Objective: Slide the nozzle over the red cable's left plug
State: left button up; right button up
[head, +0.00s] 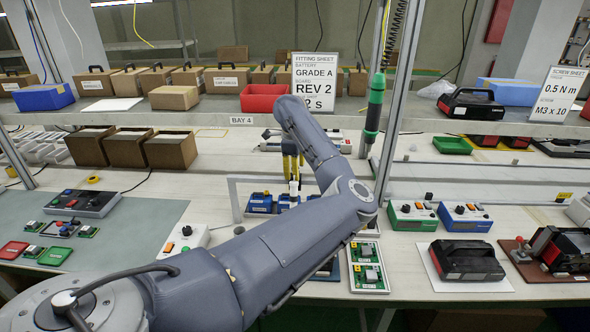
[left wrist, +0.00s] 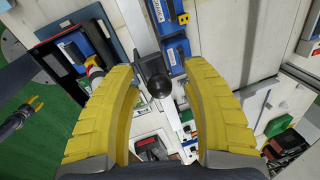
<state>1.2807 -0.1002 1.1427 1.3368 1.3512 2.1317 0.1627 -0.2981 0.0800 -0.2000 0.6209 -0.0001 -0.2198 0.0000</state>
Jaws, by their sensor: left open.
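My left gripper (head: 292,172) points down over blue blocks (head: 262,203) at the middle of the bench. Its yellow fingers are spread apart in the left wrist view (left wrist: 160,95). A dark round-ended part (left wrist: 159,87) on a grey block shows between them; I cannot tell whether it is the nozzle. A small red part with a white end (left wrist: 93,66) lies beside the left-hand finger, partly covered by it; I cannot tell whether it is the red cable's plug. A small white upright piece (head: 294,187) shows just under the fingers in the head view.
My left arm hides much of the bench centre. A green and black tool (head: 375,105) hangs at right of the gripper, near a metal post. Green and blue boxes with knobs (head: 413,216) stand to the right. Green circuit boards (head: 368,278) lie in front.

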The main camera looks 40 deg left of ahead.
pick_arm(q)
jog(key=shift+r, duration=0.1)
notch_tip(320, 180, up, 12)
jog(key=s+d, duration=0.1)
jog(key=s, duration=0.1)
jog(key=shift+f, duration=0.2)
dwell(0.4)
